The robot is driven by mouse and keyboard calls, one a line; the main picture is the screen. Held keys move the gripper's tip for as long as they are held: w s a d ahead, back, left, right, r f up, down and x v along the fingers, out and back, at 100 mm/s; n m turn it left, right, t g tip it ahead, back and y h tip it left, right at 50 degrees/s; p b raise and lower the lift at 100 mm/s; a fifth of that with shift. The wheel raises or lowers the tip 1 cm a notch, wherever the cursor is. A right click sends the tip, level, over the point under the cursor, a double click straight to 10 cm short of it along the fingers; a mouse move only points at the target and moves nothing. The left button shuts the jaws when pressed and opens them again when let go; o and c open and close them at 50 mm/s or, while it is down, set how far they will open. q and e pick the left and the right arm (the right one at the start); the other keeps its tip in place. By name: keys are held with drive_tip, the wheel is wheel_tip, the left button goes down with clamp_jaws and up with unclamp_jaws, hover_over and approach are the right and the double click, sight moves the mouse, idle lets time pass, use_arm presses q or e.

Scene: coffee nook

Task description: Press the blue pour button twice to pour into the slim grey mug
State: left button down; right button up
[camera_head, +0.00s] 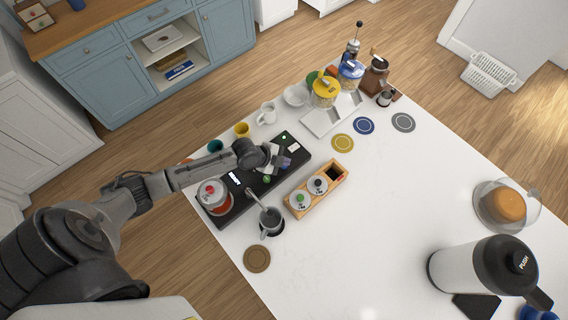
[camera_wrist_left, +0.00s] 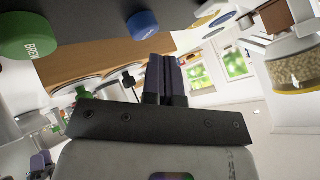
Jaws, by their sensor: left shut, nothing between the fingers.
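The black coffee machine (camera_head: 237,205) lies along the left edge of the white counter. A grey mug (camera_head: 271,221) stands beside it, by the machine's spout. My left gripper (camera_head: 276,160) is over the machine's far half, with its fingers shut and empty. In the wrist view the closed fingertips (camera_wrist_left: 164,60) point toward the blue button (camera_wrist_left: 143,24), with a small gap showing between them. The green brew button (camera_wrist_left: 28,36) is farther left; it also shows in the head view (camera_head: 267,179). My right gripper is not in view.
A wooden box (camera_head: 318,190) with small jars stands right of the machine. A glass jar with a red top (camera_head: 213,197) is at the machine's near end. Yellow-lidded (camera_head: 325,91) and blue-lidded (camera_head: 351,72) canisters stand farther back. The counter's middle is clear.

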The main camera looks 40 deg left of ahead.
use_arm(q)
drive_tip(key=shift+f, duration=0.1)
idle(0.3)
drive_tip(key=shift+f+b, duration=0.3)
drive_tip(key=shift+f, duration=0.1)
